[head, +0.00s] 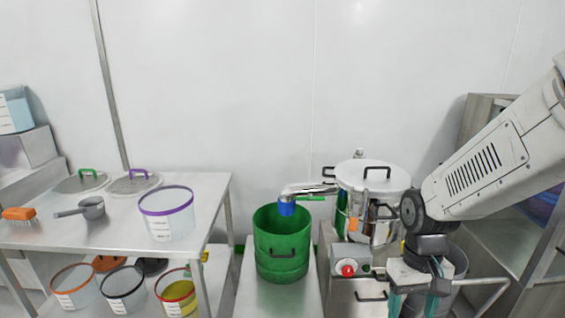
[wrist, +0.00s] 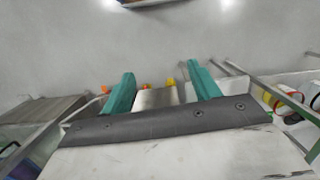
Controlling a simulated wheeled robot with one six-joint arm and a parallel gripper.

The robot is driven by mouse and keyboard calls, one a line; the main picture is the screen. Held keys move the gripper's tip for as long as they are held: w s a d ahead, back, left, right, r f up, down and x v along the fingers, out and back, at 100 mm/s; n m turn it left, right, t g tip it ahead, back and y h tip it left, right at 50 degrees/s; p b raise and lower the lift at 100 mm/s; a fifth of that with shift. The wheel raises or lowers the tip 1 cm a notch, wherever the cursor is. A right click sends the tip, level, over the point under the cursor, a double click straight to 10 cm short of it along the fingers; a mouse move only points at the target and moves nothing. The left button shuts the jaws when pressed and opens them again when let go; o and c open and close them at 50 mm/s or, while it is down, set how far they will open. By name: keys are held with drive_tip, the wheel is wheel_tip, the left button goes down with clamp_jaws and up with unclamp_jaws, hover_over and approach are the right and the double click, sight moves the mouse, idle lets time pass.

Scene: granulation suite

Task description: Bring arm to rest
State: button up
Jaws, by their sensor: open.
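My gripper (head: 417,296) hangs low at the right of the head view, in front of the steel machine with a lidded pot (head: 372,178). Its teal fingers point down and are partly cut off by the lower edge. In the wrist view the two teal fingers of my gripper (wrist: 161,78) stand wide apart with nothing between them. My arm reaches in from the upper right and bends at a dark joint above the gripper.
A green drum (head: 283,262) stands left of the machine, under its blue-tipped spout (head: 287,207). A red button (head: 348,269) is on the machine's front. A steel table (head: 211,196) at left carries a purple-rimmed tub (head: 168,218). Shelving (head: 487,107) stands behind my arm.

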drive_tip(key=s+d+r+m+t, duration=0.1)
drive_tip(key=s+r+t, duration=0.2)
drive_tip(key=s+r, duration=1)
drive_tip(key=shift+s+r, duration=0.2)
drive_tip(key=shift+r, duration=1.15)
drive_tip(key=shift+d, duration=0.1)
